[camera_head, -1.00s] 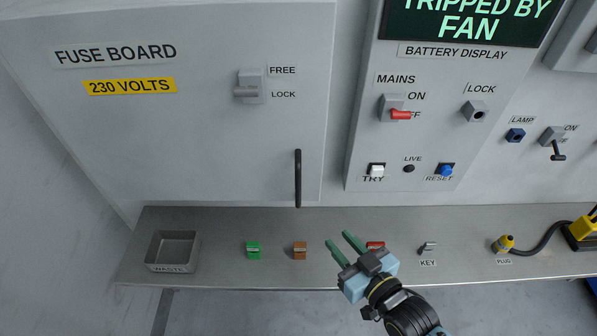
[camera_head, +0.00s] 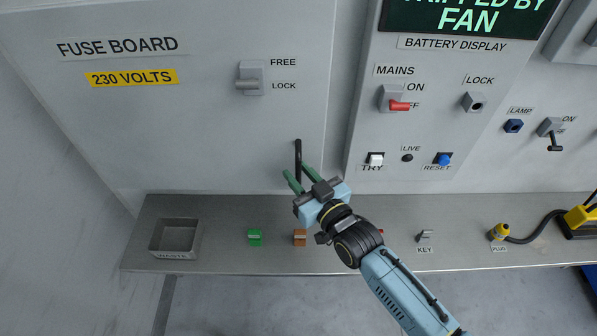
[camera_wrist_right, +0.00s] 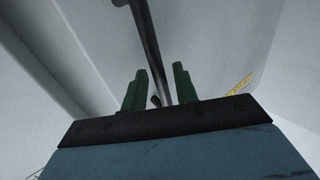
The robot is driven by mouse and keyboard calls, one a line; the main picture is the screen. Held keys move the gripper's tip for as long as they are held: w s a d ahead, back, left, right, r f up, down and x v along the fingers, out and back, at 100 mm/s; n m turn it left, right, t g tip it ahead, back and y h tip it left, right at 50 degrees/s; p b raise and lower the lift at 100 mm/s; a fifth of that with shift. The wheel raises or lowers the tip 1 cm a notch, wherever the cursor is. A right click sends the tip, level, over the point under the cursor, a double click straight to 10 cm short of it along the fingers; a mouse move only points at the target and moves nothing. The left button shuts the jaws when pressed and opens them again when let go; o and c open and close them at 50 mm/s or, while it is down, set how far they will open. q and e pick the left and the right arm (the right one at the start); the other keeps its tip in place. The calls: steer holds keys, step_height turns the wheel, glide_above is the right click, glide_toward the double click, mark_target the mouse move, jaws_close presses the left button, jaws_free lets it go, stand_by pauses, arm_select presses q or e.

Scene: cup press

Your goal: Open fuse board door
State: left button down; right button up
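The grey fuse board door (camera_head: 190,130) is closed, with a black vertical bar handle (camera_head: 298,152) near its lower right edge. A latch (camera_head: 250,80) on the door sits between the FREE and LOCK labels, its lever pointing left near the LOCK level. My right gripper (camera_head: 299,178) is open at the lower end of the handle. In the right wrist view the handle (camera_wrist_right: 150,50) runs between the two green fingers (camera_wrist_right: 157,88), with gaps on both sides. The gripper hides the handle's lower end in the head view. My left gripper is not in view.
A steel shelf (camera_head: 215,225) runs below the door. It holds a waste tray (camera_head: 174,238), a green fuse (camera_head: 255,237), an orange fuse (camera_head: 299,237), a key (camera_head: 425,236) and a yellow plug (camera_head: 498,232). A red item is mostly behind my arm. The mains panel (camera_head: 420,120) stands right of the door.

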steer(key=shift+w+a, duration=0.2)
steer(key=shift+w, duration=0.05)
jaws_close()
